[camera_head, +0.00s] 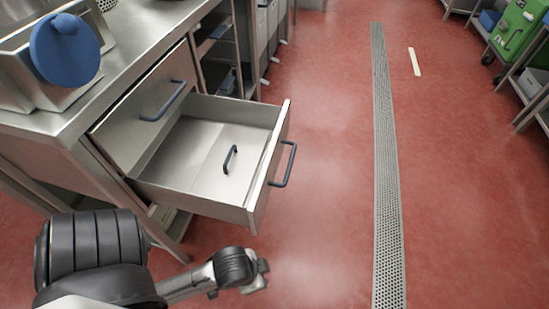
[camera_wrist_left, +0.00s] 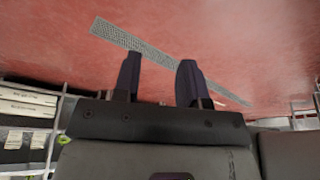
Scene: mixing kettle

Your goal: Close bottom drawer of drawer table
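The metal drawer table (camera_head: 90,110) stands at the left in the head view. Its bottom drawer (camera_head: 262,190) is pulled well out, and the dark handle (camera_head: 288,165) is on its front. The upper drawer (camera_head: 150,115) is shut, with its own dark handle. My left gripper (camera_head: 262,275) is below the open drawer's near front corner in the picture, apart from it. My right gripper is in neither view.
A blue round object (camera_head: 65,48) on a metal box stands on the tabletop. Open shelving is beyond the drawers. A floor drain grate (camera_head: 385,160) runs along the red floor. A green case (camera_head: 515,28) is on racks at far right. The floor before the drawer is clear.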

